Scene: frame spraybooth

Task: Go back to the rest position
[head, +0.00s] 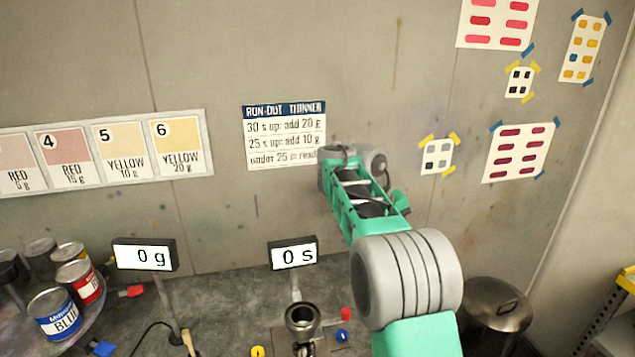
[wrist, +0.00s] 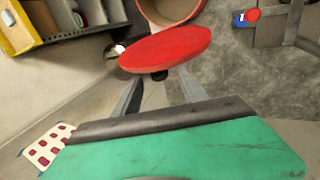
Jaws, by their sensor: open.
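My gripper (wrist: 161,82) shows in the wrist view, its two grey fingers spread apart. A red round disc (wrist: 166,46) with a small dark part under it lies across the view at the fingertips. I cannot tell whether it touches them. In the head view my arm reaches up and away toward the wall, bent at its grey joints. The gripper itself is not visible there, hidden by or beyond the arm's far end.
A display reading 0 g (head: 144,255), a display reading 0 s (head: 293,252), a metal cup (head: 302,318) and paint cans including a blue-labelled one (head: 55,314) stand on the bench. A metal bin (head: 496,309) is at right. The wall (head: 230,60) carries charts.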

